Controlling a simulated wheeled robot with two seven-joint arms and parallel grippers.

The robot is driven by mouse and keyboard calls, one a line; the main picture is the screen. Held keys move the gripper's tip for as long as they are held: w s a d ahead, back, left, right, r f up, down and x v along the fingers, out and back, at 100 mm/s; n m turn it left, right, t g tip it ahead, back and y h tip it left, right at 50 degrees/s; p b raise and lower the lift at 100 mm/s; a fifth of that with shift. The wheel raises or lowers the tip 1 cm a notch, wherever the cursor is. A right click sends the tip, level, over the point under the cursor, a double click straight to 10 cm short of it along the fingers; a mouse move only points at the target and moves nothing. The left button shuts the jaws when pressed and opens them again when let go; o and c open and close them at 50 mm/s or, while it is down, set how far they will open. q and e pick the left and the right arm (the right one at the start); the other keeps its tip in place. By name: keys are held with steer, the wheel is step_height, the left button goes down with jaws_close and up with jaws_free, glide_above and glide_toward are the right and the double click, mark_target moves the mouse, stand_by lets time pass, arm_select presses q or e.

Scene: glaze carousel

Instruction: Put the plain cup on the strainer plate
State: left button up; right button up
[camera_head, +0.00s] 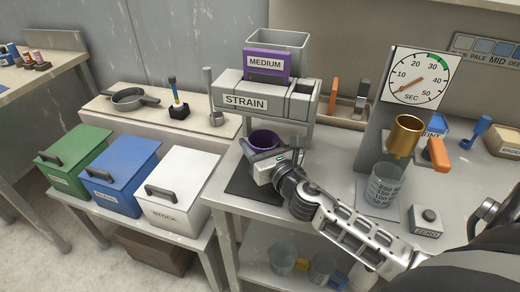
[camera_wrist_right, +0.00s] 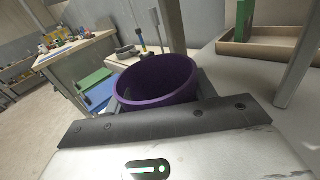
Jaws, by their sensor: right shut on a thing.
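A purple cup (camera_head: 264,141) with an open top is in my right gripper (camera_head: 265,160), under the stand labelled STRAIN (camera_head: 262,101). The cup also shows in the right wrist view (camera_wrist_right: 157,80), roughly upright just beyond the gripper body. My right gripper is shut on it; the fingers are mostly hidden. A dark square plate (camera_head: 240,186) lies on the bench below the cup. I cannot tell whether the cup touches it. A purple MEDIUM piece (camera_head: 266,64) sits on top of the stand. My left gripper is not in view.
Green (camera_head: 75,158), blue (camera_head: 120,172) and white STOCK (camera_head: 180,187) bins stand at the left. To the right are a dial (camera_head: 420,77), a gold cup (camera_head: 405,136), a clear beaker (camera_head: 384,186) and a ZERO button box (camera_head: 428,224). The stand's legs are close around the gripper.

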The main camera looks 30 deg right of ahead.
step_height(320, 180, down, 2)
steer(key=shift+b, duration=0.3)
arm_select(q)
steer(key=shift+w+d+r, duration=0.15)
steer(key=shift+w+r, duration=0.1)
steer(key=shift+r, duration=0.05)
arm_select(e)
steer(key=o, duration=1.1)
steer(key=shift+f, duration=0.1)
steer(key=shift+c, duration=0.2)
steer(key=shift+r, duration=0.3)
steer(key=s, duration=0.3)
steer(key=s+b, duration=0.1)
steer(key=s, duration=0.3)
steer(key=s+b, duration=0.1)
steer(key=s, duration=0.2)
steer(key=shift+s+a+f, duration=0.3)
steer(key=shift+s+a, duration=0.05)
steer(key=shift+a, duration=0.05)
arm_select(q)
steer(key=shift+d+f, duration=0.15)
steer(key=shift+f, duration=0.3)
arm_select(e)
steer(key=shift+s+r, duration=0.2)
steer(key=shift+s, duration=0.5)
